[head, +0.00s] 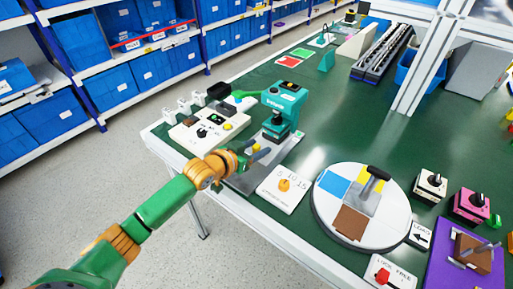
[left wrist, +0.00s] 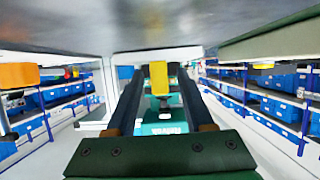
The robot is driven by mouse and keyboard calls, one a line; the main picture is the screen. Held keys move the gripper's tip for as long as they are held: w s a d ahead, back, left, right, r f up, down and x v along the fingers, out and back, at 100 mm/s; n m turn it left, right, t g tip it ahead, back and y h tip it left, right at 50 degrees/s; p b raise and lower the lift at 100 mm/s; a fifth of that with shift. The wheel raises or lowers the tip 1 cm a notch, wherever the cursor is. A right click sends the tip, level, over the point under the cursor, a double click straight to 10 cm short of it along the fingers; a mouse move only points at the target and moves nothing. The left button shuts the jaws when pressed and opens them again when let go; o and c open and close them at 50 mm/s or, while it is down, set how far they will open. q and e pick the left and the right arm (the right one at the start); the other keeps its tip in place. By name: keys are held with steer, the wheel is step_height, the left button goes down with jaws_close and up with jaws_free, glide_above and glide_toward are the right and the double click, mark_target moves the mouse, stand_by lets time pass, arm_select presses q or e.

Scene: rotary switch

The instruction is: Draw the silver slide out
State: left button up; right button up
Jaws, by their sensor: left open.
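The silver slide (head: 243,182) is a flat grey plate at the front of a teal machine (head: 284,98), near the table's left front edge. A small yellow knob (head: 256,148) stands by it. My left gripper (head: 243,154) is at the slide, beside the knob, and hides part of the plate. In the left wrist view my gripper (left wrist: 160,88) is open, its two dark fingers on either side of the yellow knob (left wrist: 158,76). Contact with the knob cannot be told. The teal machine (left wrist: 160,131) appears behind it. My right gripper is not in view.
A white switch panel (head: 207,128) stands left of the machine. A white dial plate (head: 284,188) and a round turntable (head: 335,220) lie to the right. Several small switch boxes stand farther right. The green table (head: 340,120) is clear behind the turntable.

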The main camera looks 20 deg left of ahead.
arm_select(q)
jaws_close()
stand_by(1.4)
